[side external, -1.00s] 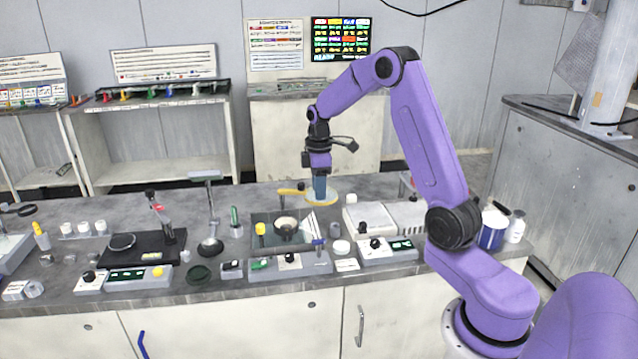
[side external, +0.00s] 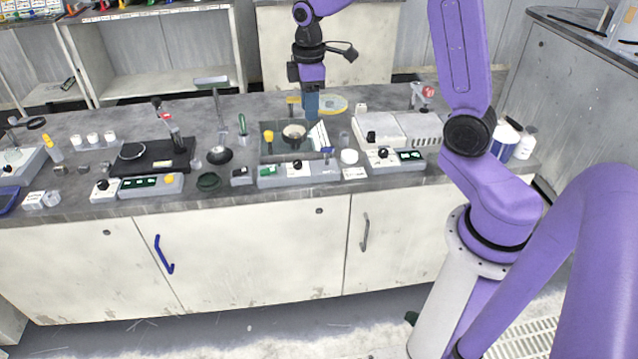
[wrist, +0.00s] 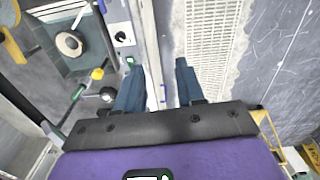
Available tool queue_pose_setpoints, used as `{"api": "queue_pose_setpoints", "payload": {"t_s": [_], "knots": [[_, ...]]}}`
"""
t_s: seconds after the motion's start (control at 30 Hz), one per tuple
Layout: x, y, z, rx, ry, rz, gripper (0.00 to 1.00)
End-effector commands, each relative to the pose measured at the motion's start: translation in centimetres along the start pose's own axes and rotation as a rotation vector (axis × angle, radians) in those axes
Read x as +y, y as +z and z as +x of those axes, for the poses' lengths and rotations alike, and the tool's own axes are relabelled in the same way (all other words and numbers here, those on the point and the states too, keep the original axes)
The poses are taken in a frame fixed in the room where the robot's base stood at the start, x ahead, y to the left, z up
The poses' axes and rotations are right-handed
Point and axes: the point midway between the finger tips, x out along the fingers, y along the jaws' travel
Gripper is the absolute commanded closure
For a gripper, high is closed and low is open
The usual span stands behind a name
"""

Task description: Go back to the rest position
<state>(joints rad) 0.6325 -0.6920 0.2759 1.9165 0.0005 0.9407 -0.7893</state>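My gripper (side external: 311,116) hangs fingers-down over the back of the grey bench (side external: 70,200) in the side view, just left of a yellow ring-shaped piece (side external: 334,103). I cannot tell whether it touches the bench. In the wrist view my gripper (wrist: 160,68) has its two blue fingers apart, with a clear gap and nothing visible between them.
A tray with a bowl (side external: 294,133) stands in front of my gripper. A white box (side external: 385,122) is to its right, and a black plate (side external: 150,155) and a ladle-like tool (side external: 219,156) are to its left. Small control boxes (side external: 300,170) line the front.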

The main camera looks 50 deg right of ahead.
Motion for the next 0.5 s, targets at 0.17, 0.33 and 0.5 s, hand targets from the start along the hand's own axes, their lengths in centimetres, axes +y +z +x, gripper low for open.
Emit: {"api": "queue_pose_setpoints", "payload": {"t_s": [0.17, 0.33, 0.5], "knots": [[-6.6, -1.1, -1.0, 0.005, 0.002, -0.052, 0.62], [-12.4, -0.6, -1.6, 0.010, 0.001, -0.092, 0.62], [-17.8, 1.0, -2.0, 0.015, 0.000, -0.134, 0.62]]}}
